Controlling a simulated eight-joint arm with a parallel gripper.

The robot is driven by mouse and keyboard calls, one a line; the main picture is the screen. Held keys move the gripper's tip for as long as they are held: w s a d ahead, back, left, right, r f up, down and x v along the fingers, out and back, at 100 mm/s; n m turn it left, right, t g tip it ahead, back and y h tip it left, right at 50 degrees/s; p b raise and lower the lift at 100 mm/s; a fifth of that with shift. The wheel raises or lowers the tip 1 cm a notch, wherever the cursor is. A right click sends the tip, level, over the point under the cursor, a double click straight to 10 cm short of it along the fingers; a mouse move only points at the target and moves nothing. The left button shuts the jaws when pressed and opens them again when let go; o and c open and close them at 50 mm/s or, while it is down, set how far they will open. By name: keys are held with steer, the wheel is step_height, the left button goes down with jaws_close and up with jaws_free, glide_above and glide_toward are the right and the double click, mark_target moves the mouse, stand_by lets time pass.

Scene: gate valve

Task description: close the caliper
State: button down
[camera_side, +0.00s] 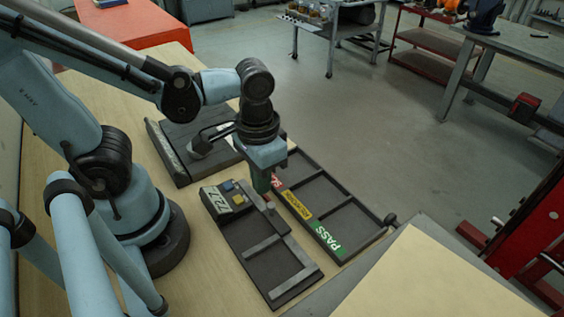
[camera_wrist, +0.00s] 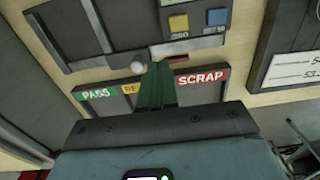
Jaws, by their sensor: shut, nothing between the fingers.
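The caliper is a dark flat device with a display reading about 72.7 (camera_side: 218,201), a blue button, a yellow button and pale crossbars (camera_side: 262,246). In the wrist view its dark body (camera_wrist: 140,52) fills the top, with the yellow button (camera_wrist: 178,23) and blue button (camera_wrist: 208,5). A small pale round knob (camera_wrist: 138,67) stands at its near edge. My gripper (camera_side: 262,190) has green fingers pointing down over the caliper's edge near the display. In the wrist view the fingers (camera_wrist: 157,80) are together and empty, just beside the knob; contact cannot be told.
A sorting tray with PASS (camera_side: 330,240), yellow and red SCRAP (camera_wrist: 200,79) labels lies alongside the caliper. A dark plate (camera_side: 185,160) sits behind, near my arm. Bare wooden bench lies left of the caliper.

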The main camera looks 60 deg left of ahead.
mark_target(273, 207)
steer(key=shift+f, duration=0.15)
steer(key=shift+f, duration=1.7)
steer(key=shift+d, duration=4.25)
steer(key=shift+r, duration=0.45)
